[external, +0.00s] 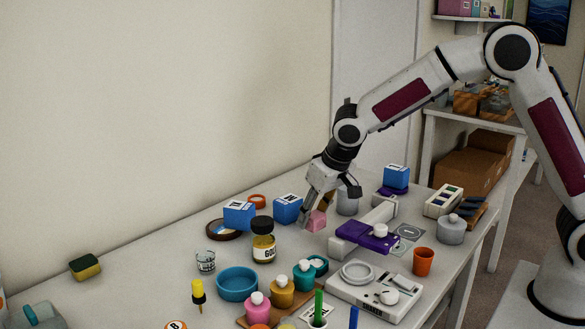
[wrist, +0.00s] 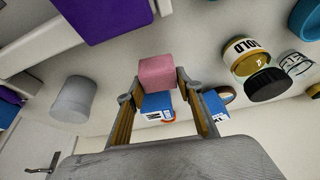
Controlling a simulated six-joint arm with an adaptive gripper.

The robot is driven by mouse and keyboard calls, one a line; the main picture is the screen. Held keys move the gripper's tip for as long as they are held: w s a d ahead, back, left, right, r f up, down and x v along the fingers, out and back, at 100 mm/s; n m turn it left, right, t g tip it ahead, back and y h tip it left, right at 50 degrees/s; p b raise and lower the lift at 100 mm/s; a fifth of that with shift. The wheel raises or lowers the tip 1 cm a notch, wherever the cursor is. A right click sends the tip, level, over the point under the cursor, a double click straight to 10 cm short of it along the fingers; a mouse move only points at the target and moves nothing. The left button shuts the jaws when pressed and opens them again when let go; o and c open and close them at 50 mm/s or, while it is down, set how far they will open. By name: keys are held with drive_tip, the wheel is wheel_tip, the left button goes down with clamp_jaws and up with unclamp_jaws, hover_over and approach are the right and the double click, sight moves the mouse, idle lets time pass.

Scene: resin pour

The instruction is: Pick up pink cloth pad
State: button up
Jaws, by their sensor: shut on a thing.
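The pink cloth pad (wrist: 157,72) is a small pink block between my fingertips in the wrist view. It also shows in the external view (external: 317,221), under the gripper and near the middle of the table. My gripper (wrist: 155,92) is shut on the pad, with a finger on each side of it. In the external view my gripper (external: 313,209) points down and partly covers the pad. I cannot tell whether the pad touches the table.
Blue boxes (external: 288,209) stand left of my gripper, and a gold-labelled jar (external: 263,247) stands in front left. A purple-topped device (external: 366,237) and a grey cylinder (external: 347,200) are close on the right.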

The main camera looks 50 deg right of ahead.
sight(313, 213)
wheel_tip(313, 213, up, 6)
drive_tip(key=shift+r, duration=0.25)
idle(0.6)
